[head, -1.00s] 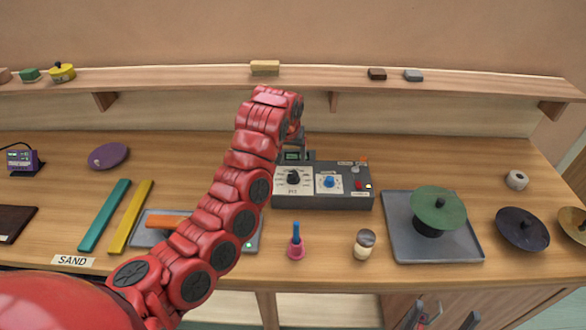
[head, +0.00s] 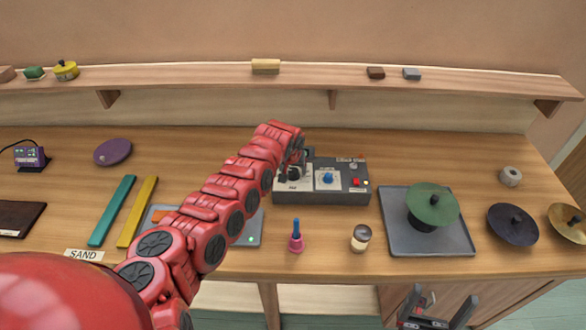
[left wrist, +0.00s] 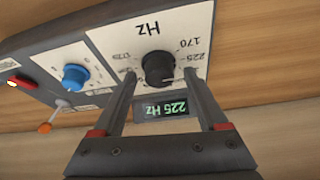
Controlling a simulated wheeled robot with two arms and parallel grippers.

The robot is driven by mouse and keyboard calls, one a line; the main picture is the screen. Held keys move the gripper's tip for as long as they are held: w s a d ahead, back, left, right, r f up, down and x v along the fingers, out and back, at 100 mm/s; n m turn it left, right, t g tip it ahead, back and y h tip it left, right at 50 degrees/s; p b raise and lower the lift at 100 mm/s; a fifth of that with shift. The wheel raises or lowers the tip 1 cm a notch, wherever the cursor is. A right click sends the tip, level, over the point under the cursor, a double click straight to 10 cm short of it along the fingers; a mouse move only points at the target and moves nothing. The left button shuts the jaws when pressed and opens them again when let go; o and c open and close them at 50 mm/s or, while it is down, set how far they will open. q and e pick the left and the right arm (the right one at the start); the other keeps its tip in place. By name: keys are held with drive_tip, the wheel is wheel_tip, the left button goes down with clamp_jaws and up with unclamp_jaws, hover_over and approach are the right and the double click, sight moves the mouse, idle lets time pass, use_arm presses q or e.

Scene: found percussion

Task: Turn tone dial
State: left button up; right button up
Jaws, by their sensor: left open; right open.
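A grey tone box (head: 345,193) stands mid-table with a black dial (head: 293,174) on a white Hz plate and a blue dial (head: 327,178) beside it. In the left wrist view the black dial (left wrist: 158,68) sits between the fingertips of my open left gripper (left wrist: 160,75), one on each side; I cannot tell whether they touch it. A small display (left wrist: 166,107) reads 225 Hz in green. In the head view my left gripper (head: 298,160) is over the box's left part, partly hidden by my arm. My right gripper (head: 443,302) is open and empty, low in front of the table.
A pink stand with a blue handle (head: 296,240) and a small capped jar (head: 361,238) stand in front of the box. A grey tray (head: 398,238) with a green disc (head: 433,203) lies to the right. Teal (head: 112,210) and yellow (head: 138,211) bars lie left.

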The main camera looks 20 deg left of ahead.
use_arm(q)
drive_tip(key=shift+c, duration=0.2)
clamp_jaws()
drive_tip(key=shift+m, duration=0.3)
drive_tip(key=shift+a+m+h+b, duration=0.1)
drive_tip(key=shift+m+h+b, duration=0.25)
drive_tip(key=shift+m, duration=0.15)
drive_tip(key=shift+f+m+b, duration=0.15)
drive_tip(key=shift+m+b, duration=0.4)
drive_tip(key=shift+m, duration=0.15)
drive_tip(key=m+h+b, duration=0.1)
drive_tip(key=b, duration=0.1)
drive_tip(key=shift+m+b, duration=0.3)
drive_tip(key=shift+m, duration=0.1)
drive_tip(key=shift+m+h+b, duration=0.25)
drive_tip(key=shift+m+b, duration=0.35)
drive_tip(key=shift+b, duration=0.3)
